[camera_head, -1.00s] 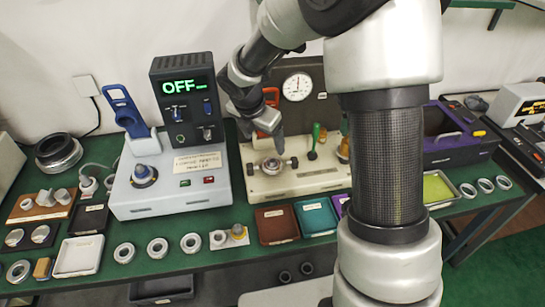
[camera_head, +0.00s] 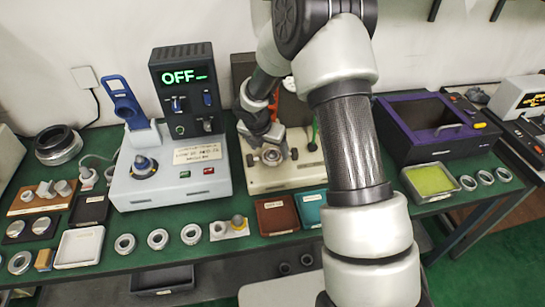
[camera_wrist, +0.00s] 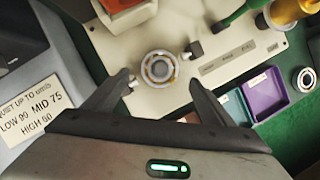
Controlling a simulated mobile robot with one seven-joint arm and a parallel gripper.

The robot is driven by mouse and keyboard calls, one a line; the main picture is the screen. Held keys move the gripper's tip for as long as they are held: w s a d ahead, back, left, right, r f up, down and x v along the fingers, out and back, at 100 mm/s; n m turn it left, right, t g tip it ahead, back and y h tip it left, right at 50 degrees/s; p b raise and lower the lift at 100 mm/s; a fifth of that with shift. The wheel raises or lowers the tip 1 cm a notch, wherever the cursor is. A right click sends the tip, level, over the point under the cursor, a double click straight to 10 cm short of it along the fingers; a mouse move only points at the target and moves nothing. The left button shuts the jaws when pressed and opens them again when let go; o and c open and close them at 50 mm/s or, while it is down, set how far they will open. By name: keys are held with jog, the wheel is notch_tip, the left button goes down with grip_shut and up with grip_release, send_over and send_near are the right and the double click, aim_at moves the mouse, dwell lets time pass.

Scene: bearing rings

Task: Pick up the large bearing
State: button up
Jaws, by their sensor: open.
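A silver bearing ring (camera_wrist: 158,67) sits in the fixture of the cream test stand (camera_wrist: 225,62). It lies just ahead of and between my fingertips in the wrist view. It also shows in the head view as a small ring (camera_head: 271,155). My gripper (camera_wrist: 160,79) is open and empty, with a finger on either side of the near part of the ring. In the head view my gripper (camera_head: 266,142) hangs close above the fixture. I cannot tell its exact height. Several other rings (camera_head: 158,239) lie along the table front, and a large dark ring stack (camera_head: 58,145) stands at the far left.
A grey meter box (camera_head: 168,180) showing OFF stands left of the fixture. Brown (camera_head: 277,214) and teal (camera_head: 311,208) trays lie in front. A purple-rimmed bin (camera_head: 437,128) and green-lined tray (camera_head: 431,180) are at right. Handled tools stand close by on the stand.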

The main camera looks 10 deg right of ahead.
aim_at(271, 154)
jog(key=x, duration=0.4)
jog(key=shift+w+f, duration=0.1)
jog(key=shift+w, duration=0.05)
jog(key=c, duration=1.5)
notch_tip(271, 154, up, 10)
jog(key=m+g, duration=0.1)
jog(key=m, duration=0.2)
jog(key=m+g+h+p, duration=0.1)
jog(key=m, duration=0.3)
jog(key=m+g+h, duration=0.1)
jog(key=m, duration=0.3)
jog(key=shift+g, duration=0.4)
jog(key=shift+c, duration=0.2)
